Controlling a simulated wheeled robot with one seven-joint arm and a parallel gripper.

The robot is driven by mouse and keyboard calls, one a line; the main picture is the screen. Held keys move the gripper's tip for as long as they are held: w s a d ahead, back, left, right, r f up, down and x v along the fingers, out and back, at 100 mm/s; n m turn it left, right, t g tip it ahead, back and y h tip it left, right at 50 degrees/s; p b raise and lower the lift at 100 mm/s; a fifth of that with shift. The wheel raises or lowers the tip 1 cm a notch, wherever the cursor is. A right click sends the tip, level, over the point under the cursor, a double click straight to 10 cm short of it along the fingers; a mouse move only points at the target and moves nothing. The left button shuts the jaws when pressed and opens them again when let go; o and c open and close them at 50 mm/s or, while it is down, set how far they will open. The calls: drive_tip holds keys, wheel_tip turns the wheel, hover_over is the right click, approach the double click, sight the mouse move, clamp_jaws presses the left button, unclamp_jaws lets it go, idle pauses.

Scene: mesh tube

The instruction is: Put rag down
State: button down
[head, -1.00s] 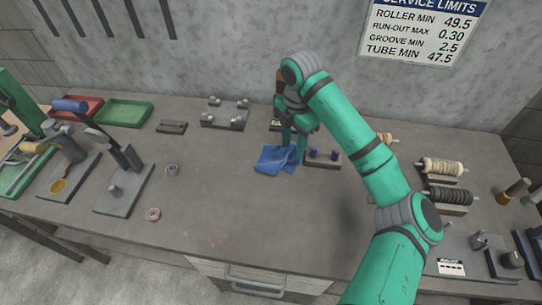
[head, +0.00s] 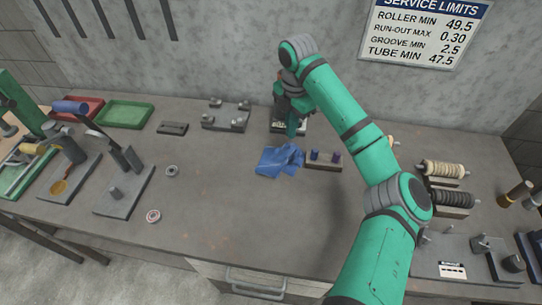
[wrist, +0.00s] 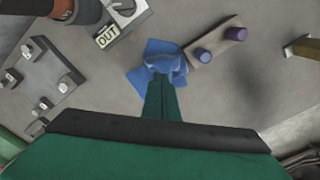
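The blue rag (head: 279,161) lies crumpled on the bench, with a raised fold at its right side. It also shows in the wrist view (wrist: 158,58), just beyond my fingertips. The fingertips overlap the rag's near edge in that view.
A small block with two purple-blue pegs (head: 324,159) stands right beside the rag. A plate marked OUT (wrist: 118,28) is behind it. A grey fixture with posts (head: 226,116) stands back left. Rollers (head: 444,168) sit at right. The bench front-centre is clear.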

drive_tip(key=shift+s+d+f, duration=0.1)
drive_tip(key=shift+s+f, duration=0.05)
drive_tip(key=shift+f, duration=0.45)
drive_tip(key=shift+s+d+f, duration=0.1)
drive_tip(key=shift+s+f, duration=0.05)
drive_tip(key=shift+f, duration=0.45)
drive_tip(key=shift+a+f, duration=0.15)
drive_tip(key=shift+w+f+p, duration=0.1)
drive_tip(key=shift+f+p, duration=0.4)
drive_tip(key=shift+f, duration=2.25)
drive_tip(key=shift+r, duration=0.4)
wheel_tip(320, 180, up, 8)
drive_tip(key=shift+r, duration=0.15)
